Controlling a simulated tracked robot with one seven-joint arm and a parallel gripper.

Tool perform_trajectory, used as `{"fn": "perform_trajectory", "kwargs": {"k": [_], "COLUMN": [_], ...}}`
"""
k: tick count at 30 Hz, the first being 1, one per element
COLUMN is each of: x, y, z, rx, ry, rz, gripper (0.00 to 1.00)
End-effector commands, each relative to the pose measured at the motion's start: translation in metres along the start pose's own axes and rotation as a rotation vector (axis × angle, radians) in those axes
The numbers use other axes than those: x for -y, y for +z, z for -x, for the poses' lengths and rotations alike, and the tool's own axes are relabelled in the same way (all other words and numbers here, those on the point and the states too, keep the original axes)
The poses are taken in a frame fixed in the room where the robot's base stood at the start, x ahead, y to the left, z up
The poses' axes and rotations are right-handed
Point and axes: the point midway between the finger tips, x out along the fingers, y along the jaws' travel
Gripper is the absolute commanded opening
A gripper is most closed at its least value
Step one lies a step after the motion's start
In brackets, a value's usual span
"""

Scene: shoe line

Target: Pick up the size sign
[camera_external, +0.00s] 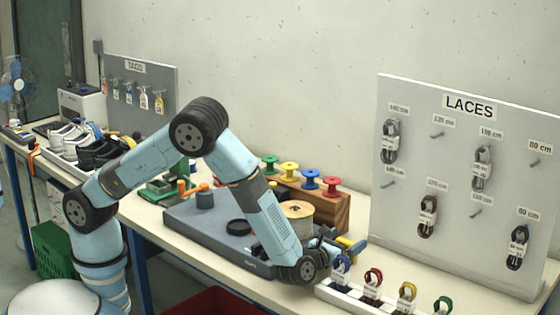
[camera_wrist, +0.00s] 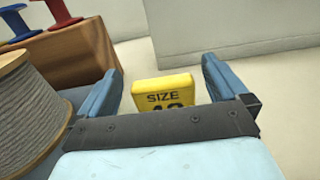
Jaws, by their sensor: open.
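The size sign (camera_wrist: 164,89) is a yellow block with "SIZE" and a partly hidden number in black. In the wrist view it lies between the two fingers of my gripper (camera_wrist: 162,85), with the number's lower part hidden behind the dark gripper edge. My gripper is open, with visible gaps between the sign and both blue fingers. In the external view my gripper (camera_external: 352,253) is low over the table, and a bit of the yellow sign (camera_external: 343,242) shows beside its fingers.
A spool of grey cord (camera_wrist: 28,110) and a wooden block (camera_wrist: 75,52) with coloured spools stand close on the left. The grey LACES board (camera_external: 458,180) stands behind on the right. A white tray (camera_external: 345,298) with coloured lace bundles lies in front.

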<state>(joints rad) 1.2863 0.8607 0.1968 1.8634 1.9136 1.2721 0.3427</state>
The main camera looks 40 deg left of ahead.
Motion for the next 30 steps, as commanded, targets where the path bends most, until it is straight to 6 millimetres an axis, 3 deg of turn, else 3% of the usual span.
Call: {"fn": "perform_trajectory", "kwargs": {"k": [3, 9, 16, 30], "x": [-0.001, 0.000, 0.000, 0.000], "y": [-0.016, -0.015, -0.014, -0.014], "z": [-0.005, -0.029, -0.030, -0.030], "rx": [0.001, 0.000, 0.000, 0.000], "ry": [0.002, 0.001, 0.000, 0.000], "rz": [0.000, 0.001, 0.000, 0.000], "gripper": [1.00, 1.00, 1.00, 0.55]}}
